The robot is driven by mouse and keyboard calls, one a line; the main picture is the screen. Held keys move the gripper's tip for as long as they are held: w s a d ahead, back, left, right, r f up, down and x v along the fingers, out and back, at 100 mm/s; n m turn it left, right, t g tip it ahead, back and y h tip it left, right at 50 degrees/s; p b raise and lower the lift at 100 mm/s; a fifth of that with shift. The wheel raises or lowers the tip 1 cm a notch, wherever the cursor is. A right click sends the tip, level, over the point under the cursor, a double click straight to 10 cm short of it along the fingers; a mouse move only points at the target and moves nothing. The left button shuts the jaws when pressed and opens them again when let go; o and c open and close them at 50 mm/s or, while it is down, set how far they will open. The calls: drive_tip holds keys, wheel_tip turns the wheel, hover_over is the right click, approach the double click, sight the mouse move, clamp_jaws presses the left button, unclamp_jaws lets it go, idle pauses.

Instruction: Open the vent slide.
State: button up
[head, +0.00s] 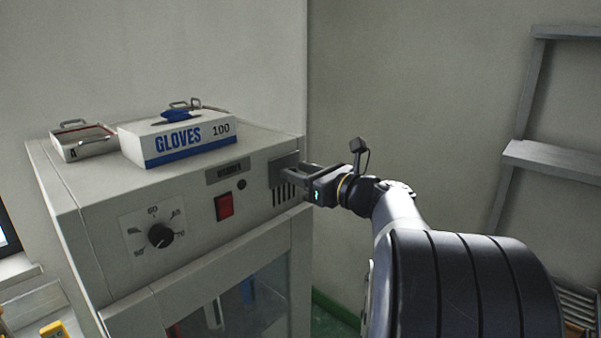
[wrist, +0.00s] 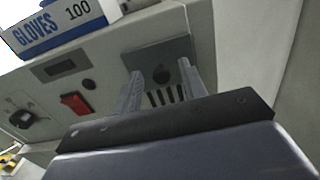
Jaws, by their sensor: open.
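The vent slide is a grey plate (head: 283,167) on the upper right of the warmer cabinet's front, above a row of dark vent slots (head: 284,193). In the wrist view the plate (wrist: 160,58) has a dark round knob (wrist: 161,75) near its middle, with several slots open below it. My gripper (head: 297,180) is right in front of the plate. In the wrist view my gripper (wrist: 158,78) is open, its two fingers apart on either side of the knob, with nothing clearly held. I cannot tell whether the fingertips touch the plate.
The cabinet (head: 100,225) has a dial (head: 160,235) and a red switch (head: 224,206) left of the vent. A gloves box (head: 180,140) and a mould marked A (head: 82,143) lie on top. A grey shelf frame (head: 550,155) stands at the right wall.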

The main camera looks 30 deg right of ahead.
drive_tip(key=b+v, duration=0.2)
drive_tip(key=v, duration=0.8)
drive_tip(key=shift+s, duration=0.3)
drive_tip(key=shift+w+r, duration=0.1)
drive_tip(key=p+x, duration=0.2)
drive_tip(key=x, duration=0.9)
drive_tip(key=shift+d+f+b, duration=0.1)
drive_tip(key=shift+f+b, duration=0.5)
drive_tip(key=shift+f, duration=0.3)
drive_tip(key=shift+r, duration=0.1)
